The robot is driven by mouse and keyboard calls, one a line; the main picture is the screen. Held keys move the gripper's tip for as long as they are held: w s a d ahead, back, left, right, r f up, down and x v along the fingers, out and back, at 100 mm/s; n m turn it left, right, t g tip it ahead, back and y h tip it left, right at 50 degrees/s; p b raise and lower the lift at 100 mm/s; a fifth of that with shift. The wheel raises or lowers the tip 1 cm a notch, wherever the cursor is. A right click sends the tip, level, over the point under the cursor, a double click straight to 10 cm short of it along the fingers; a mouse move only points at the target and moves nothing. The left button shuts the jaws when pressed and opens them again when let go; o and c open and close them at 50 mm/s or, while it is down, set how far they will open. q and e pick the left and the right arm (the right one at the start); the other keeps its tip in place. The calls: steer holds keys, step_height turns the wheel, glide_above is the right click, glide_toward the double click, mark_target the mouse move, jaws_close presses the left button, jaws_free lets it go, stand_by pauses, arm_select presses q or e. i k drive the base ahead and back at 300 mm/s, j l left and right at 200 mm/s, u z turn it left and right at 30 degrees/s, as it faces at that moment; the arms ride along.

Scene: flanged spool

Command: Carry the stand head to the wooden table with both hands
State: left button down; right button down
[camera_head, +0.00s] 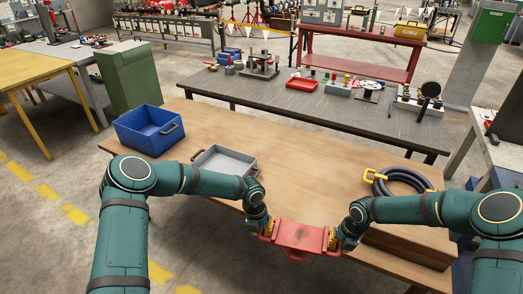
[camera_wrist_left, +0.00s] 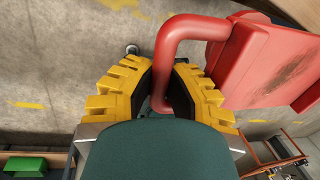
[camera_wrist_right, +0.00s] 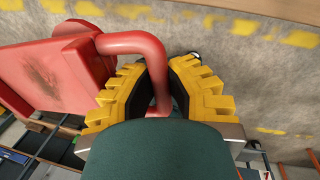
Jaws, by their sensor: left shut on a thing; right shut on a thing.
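The stand head (camera_head: 299,236) is a red block with a dark worn patch and a bent red handle at each end. It hangs between my two grippers at the near edge of the wooden table (camera_head: 310,190). My left gripper (camera_head: 268,228) is shut on its left handle, which shows between yellow fingers in the left wrist view (camera_wrist_left: 168,75). My right gripper (camera_head: 333,238) is shut on the other handle, seen in the right wrist view (camera_wrist_right: 160,75). I cannot tell whether the stand head touches the table.
On the wooden table are a blue bin (camera_head: 148,130), a grey tray (camera_head: 223,164) and a coiled dark hose (camera_head: 405,182) with a yellow end. The table's middle is clear. A dark workbench (camera_head: 310,105) with several fixtures stands behind.

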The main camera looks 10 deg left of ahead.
mark_target(327, 178)
steer(key=i+l, duration=0.15)
steer(key=i, duration=0.3)
steer(key=i+l, duration=0.15)
steer(key=i, duration=0.3)
steer(key=i+l, duration=0.15)
steer(key=i, duration=0.3)
